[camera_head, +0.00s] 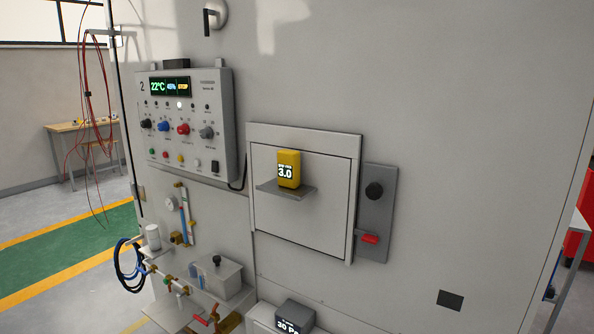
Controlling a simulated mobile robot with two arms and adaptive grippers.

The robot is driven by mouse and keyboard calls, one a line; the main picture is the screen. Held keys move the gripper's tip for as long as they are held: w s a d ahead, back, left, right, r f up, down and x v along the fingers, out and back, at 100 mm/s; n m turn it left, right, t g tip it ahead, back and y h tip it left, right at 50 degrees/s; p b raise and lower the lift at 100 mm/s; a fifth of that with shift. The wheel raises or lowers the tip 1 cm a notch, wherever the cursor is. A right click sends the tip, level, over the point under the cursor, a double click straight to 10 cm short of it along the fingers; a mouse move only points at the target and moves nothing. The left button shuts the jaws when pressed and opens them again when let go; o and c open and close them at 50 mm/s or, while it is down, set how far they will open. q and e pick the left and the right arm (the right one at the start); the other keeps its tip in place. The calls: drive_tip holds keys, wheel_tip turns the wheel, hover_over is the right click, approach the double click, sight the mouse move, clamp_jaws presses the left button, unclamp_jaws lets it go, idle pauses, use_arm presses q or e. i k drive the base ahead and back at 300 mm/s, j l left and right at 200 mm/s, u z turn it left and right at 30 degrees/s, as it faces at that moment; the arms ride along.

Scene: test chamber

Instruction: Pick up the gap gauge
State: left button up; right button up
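A small yellow block-shaped device (289,169) stands upright on a small grey shelf (287,192) on the front of a square panel. Its dark display reads 3.0 with a smaller line of text above it that is hard to read; it looks like the gap gauge. Nothing touches it except the shelf. Neither of my grippers shows in the head view.
A control box (186,122) with knobs and a 22°C display is left of the square panel (300,225). A grey plate (375,213) with a black knob and red switch is to its right. Valves and pipes (185,290) jut out at lower left. A dark device (294,316) reads 30 Pa below.

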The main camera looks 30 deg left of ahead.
sight(288, 161)
drive_tip(key=i+j, duration=0.1)
drive_tip(key=j, duration=0.35)
drive_tip(key=i+j, duration=0.1)
drive_tip(key=j, duration=0.35)
drive_tip(key=i+j, duration=0.1)
drive_tip(key=j, duration=0.3)
